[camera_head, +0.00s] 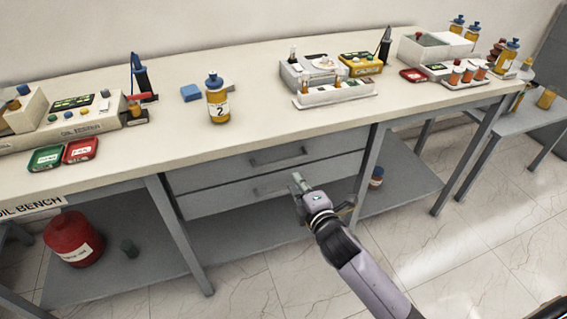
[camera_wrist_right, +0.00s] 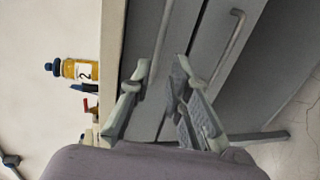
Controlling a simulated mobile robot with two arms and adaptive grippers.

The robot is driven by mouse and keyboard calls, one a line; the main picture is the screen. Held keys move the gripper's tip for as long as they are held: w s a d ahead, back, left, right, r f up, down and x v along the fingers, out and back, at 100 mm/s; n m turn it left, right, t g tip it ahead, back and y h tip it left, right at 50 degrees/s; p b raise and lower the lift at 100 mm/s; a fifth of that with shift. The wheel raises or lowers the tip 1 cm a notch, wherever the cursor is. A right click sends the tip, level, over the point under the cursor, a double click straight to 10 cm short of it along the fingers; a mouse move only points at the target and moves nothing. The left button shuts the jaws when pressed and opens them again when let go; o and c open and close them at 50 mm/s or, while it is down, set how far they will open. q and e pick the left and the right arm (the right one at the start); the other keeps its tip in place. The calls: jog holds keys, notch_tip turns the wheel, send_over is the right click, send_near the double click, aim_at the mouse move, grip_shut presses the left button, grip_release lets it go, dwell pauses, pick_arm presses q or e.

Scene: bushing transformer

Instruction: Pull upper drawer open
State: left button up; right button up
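The upper drawer (camera_head: 225,169) is a grey front under the bench top and looks shut. Its bar handle (camera_head: 277,157) shows in the head view and again in the right wrist view (camera_wrist_right: 163,40). My right gripper (camera_head: 304,190) is in front of the drawers, overlapping the lower drawer in the head view. In the right wrist view its fingers (camera_wrist_right: 162,65) are spread, with the upper handle seen between the tips. Whether they touch the handle I cannot tell. My left gripper is not in view.
The lower drawer (camera_head: 230,198) has its own handle (camera_head: 275,184). The bench top (camera_head: 190,142) carries a bottle marked 2 (camera_head: 217,104) and testing gear. A red container (camera_head: 72,238) stands on the lower shelf at left. The tiled floor (camera_head: 455,240) at right is clear.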

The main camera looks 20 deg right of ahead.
aim_at(283, 160)
jog(key=x, duration=1.2)
jog(key=shift+b, duration=0.35)
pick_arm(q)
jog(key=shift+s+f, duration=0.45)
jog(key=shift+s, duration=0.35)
pick_arm(e)
jog(key=shift+w, duration=0.25)
jog(key=shift+c, duration=0.4)
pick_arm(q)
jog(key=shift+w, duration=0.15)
pick_arm(e)
grip_shut()
